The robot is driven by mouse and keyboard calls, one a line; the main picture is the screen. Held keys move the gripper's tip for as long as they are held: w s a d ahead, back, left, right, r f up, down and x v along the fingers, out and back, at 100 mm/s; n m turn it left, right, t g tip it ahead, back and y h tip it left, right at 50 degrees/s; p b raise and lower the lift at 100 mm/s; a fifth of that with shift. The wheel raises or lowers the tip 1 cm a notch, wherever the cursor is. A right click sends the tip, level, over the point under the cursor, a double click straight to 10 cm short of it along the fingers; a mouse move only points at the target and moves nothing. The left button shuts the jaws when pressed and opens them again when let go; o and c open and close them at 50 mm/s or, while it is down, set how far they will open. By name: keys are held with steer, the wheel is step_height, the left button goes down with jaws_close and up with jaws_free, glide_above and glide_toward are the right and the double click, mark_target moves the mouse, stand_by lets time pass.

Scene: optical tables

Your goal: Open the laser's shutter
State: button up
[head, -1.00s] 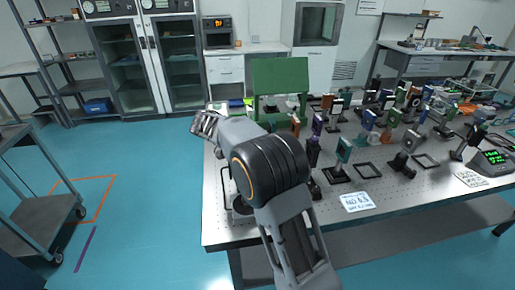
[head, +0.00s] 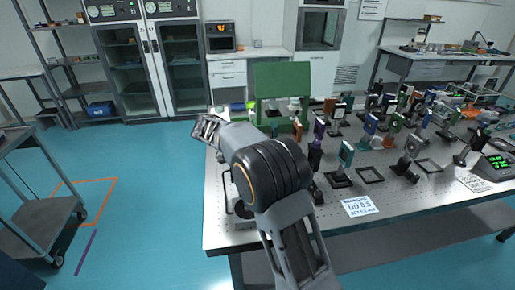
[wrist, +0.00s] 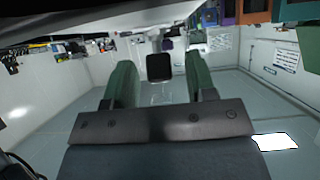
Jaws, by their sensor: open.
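I cannot pick out the laser or its shutter for certain in either view. My gripper (head: 208,128) is at the left end of the optical table (head: 232,232), partly turned away in the head view. In the wrist view, its two green fingers stand wide apart with nothing held between them (wrist: 160,72). A small dark square object (wrist: 158,66) shows beyond the gap between the fingers. It looks apart from them, and I cannot tell what it is. My arm hides part of the table's left side.
An upright green panel (head: 281,82) stands at the table's back left. Several mounted optics, such as a teal one (head: 346,154), crowd the middle and right. A printed card (head: 360,206) lies near the front edge. A grey cart (head: 38,207) stands left; the blue floor between is clear.

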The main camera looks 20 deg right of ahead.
steer(key=v, duration=1.3)
steer(key=shift+a+r+p, duration=0.2)
steer(key=shift+a+p, duration=0.1)
steer(key=shift+w, duration=0.1)
